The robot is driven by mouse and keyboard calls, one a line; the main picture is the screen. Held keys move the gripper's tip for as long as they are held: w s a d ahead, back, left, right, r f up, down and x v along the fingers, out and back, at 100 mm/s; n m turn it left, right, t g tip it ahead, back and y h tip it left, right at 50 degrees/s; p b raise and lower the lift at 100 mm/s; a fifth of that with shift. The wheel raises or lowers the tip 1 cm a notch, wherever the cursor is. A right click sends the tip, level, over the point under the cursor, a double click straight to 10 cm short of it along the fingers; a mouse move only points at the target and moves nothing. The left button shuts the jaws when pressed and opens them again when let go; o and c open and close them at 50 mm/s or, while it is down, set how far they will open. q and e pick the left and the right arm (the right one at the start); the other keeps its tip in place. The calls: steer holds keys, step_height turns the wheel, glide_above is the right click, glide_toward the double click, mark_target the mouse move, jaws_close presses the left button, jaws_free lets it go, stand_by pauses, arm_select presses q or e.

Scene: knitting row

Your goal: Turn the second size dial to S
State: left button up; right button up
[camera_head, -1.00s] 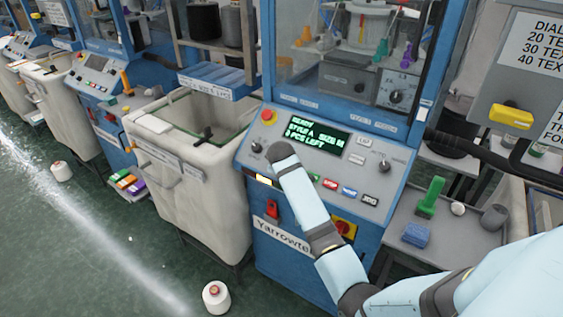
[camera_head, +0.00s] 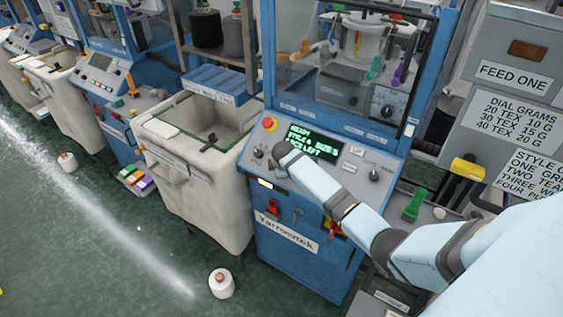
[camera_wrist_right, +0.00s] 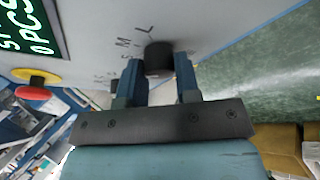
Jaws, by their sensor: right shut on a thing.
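The nearest blue machine has a sloped grey panel (camera_head: 330,178) with a green-lettered display (camera_head: 313,143). In the right wrist view, a dark round dial (camera_wrist_right: 158,57) stands on the grey panel, with the letters M and L printed beside it and a less clear mark at its other side. My right gripper (camera_wrist_right: 160,80) has its two fingers closed around this dial. Which letter the dial points to cannot be told. In the head view my right wrist covers the gripper and part of the panel's left side. The display's size letter is too blurred to read surely. My left gripper is out of view.
A red stop button (camera_head: 269,124) and a black knob (camera_head: 375,175) are on the same panel. A cream bin (camera_head: 205,185) stands left of the machine. A yarn cone (camera_head: 222,283) is on the floor. More machines stand farther left.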

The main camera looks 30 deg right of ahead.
steer(key=shift+n, duration=0.6)
steer(key=shift+g, duration=0.3)
steer(key=o, duration=0.9)
steer(key=shift+w, duration=0.1)
